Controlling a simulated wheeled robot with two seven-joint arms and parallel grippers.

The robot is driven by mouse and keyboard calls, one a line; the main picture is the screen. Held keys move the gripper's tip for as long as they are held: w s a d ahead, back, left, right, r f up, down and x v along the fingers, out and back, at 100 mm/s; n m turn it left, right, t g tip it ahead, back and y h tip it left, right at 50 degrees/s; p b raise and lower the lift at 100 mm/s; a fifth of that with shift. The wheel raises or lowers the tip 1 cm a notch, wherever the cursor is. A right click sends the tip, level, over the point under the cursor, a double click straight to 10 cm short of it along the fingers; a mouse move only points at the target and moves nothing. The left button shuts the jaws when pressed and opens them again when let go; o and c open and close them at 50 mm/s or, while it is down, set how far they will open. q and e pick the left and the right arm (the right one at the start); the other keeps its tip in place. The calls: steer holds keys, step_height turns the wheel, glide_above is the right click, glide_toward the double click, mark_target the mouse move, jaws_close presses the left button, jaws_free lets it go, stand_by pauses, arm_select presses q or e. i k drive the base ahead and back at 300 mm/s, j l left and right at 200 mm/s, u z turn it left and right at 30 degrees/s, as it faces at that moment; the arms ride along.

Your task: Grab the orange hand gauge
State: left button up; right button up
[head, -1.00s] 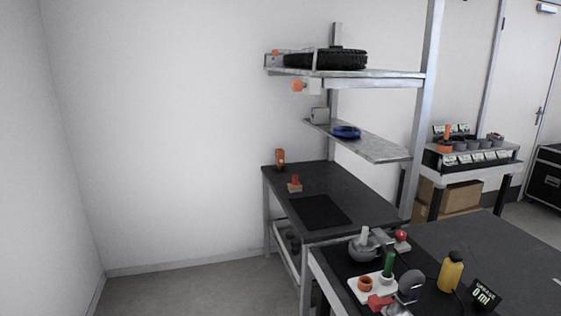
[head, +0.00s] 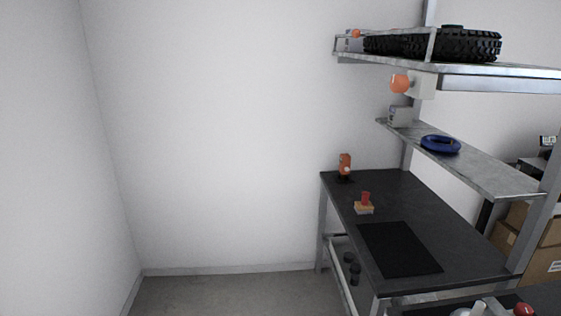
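An orange device (head: 345,165), which looks like the hand gauge, stands upright at the far left corner of the dark workbench (head: 435,205). It has a dark base and a small pale spot on its front. It is small in the head view, so its details cannot be made out. Neither of my grippers is in view. Nothing touches the orange device.
A red-topped block (head: 364,204) and a black mat (head: 399,248) lie on the bench. Above hang a shelf with a blue ring (head: 440,144) and a top shelf with black tires (head: 470,44). Another dark table (head: 545,298) is at bottom right. Floor at left is clear.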

mark_target(345, 159)
steer(key=i, duration=2.05)
steer(key=i+j+z, duration=0.1)
steer(key=i+z, duration=0.3)
steer(key=i+j+z, duration=0.4)
steer(key=i, duration=0.2)
steer(key=i+j+z, duration=0.35)
steer(key=i, duration=0.1)
